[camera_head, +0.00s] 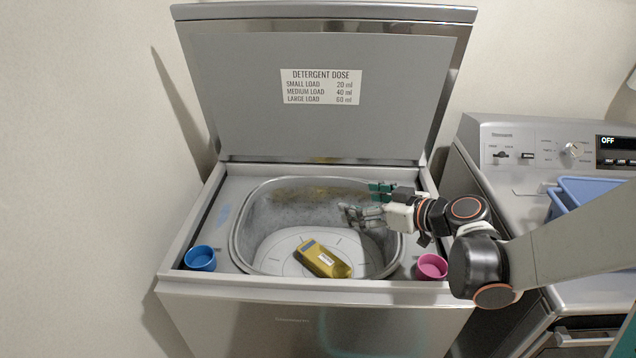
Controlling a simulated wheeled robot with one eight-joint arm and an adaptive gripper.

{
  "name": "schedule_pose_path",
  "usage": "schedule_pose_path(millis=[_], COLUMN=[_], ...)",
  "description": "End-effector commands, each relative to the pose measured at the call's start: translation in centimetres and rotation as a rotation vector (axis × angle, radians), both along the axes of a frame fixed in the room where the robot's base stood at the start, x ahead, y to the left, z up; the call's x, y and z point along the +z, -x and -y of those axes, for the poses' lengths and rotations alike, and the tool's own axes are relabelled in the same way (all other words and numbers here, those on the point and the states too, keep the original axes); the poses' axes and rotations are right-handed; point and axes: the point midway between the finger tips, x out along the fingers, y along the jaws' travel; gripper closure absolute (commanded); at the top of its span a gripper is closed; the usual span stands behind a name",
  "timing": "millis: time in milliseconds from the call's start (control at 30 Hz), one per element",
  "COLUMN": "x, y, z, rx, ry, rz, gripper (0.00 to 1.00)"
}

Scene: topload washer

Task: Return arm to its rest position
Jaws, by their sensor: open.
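My gripper (362,200) is open and empty over the right part of the washer tub (238,240). My arm reaches in from the right, above the washer's right rim. The topload washer (300,310) stands with its lid (250,120) raised against the wall. A yellow bottle (322,259) with a pale label lies on its side on the tub's bottom, apart from and below my gripper.
A blue cup (200,258) stands on the washer's front left corner and a pink cup (432,267) on its front right corner, near my arm. A second machine (510,185) with a display reading OFF stands at right, with a blue basket (590,195) on it.

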Motion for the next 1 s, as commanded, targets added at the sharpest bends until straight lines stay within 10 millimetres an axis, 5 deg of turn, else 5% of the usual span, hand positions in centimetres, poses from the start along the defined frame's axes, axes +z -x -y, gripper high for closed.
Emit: schedule_pose_path(millis=[267, 567, 1000], x=[0.7, 2.3, 3.6], y=[1.6, 7.2, 16.8], z=[0.1, 1.7, 6.6], rx=[-0.034, -0.192, -0.528], ry=[0.022, 0.096, 0.191], rz=[-0.078, -0.297, -0.495], gripper=[0.2, 0.2, 0.2])
